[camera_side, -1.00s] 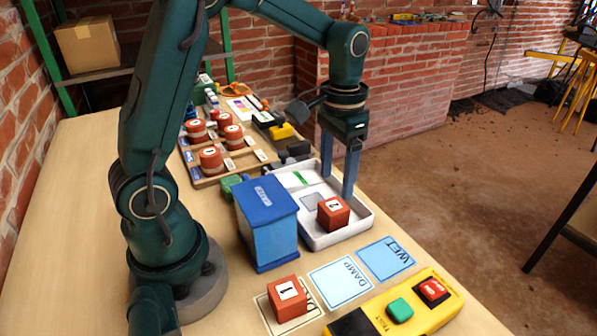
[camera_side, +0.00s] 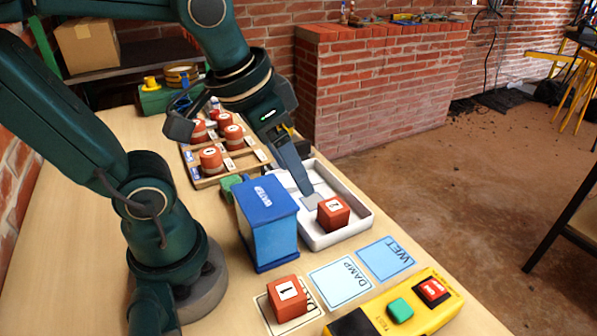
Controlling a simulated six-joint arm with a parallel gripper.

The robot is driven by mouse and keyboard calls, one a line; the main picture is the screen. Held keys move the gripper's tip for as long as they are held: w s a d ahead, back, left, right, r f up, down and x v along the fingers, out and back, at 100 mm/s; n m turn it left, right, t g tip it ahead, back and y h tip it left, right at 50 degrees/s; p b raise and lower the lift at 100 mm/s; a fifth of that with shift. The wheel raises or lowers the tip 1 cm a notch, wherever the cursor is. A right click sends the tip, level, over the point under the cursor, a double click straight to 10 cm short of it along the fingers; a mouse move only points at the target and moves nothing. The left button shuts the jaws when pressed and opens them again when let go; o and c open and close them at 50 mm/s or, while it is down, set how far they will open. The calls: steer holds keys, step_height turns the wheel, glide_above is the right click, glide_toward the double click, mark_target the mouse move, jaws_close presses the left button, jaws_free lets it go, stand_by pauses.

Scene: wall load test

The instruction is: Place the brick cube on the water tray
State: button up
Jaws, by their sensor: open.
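A red brick cube (camera_side: 333,212) with a white number label sits in the near part of the white water tray (camera_side: 345,235). A second brick cube (camera_side: 287,298), labelled 1, sits on the DRY card at the front. My gripper (camera_side: 307,190) is open and tilted, its visible finger slanting down over the left part of the tray, behind the blue box. Its tip is up and left of the cube in the tray, with a small gap in the picture. The other finger is mostly hidden behind the hand and finger in front.
A blue WATER box (camera_side: 268,225) stands left of the tray. The DAMP card (camera_side: 341,282) and WET card (camera_side: 385,257) lie bare in front. A yellow button box (camera_side: 400,310) is at the near right. A wooden rack with several round red pieces (camera_side: 211,158) stands behind.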

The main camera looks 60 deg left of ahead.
steer(key=shift+s+d+f+t, duration=0.15)
steer(key=shift+s+f+t, duration=0.15)
steer(key=shift+s, duration=0.25)
steer(key=shift+s+d+f+t, duration=0.1)
steer(key=shift+s+f+t, duration=0.15)
steer(key=shift+s, duration=0.3)
stand_by(0.4)
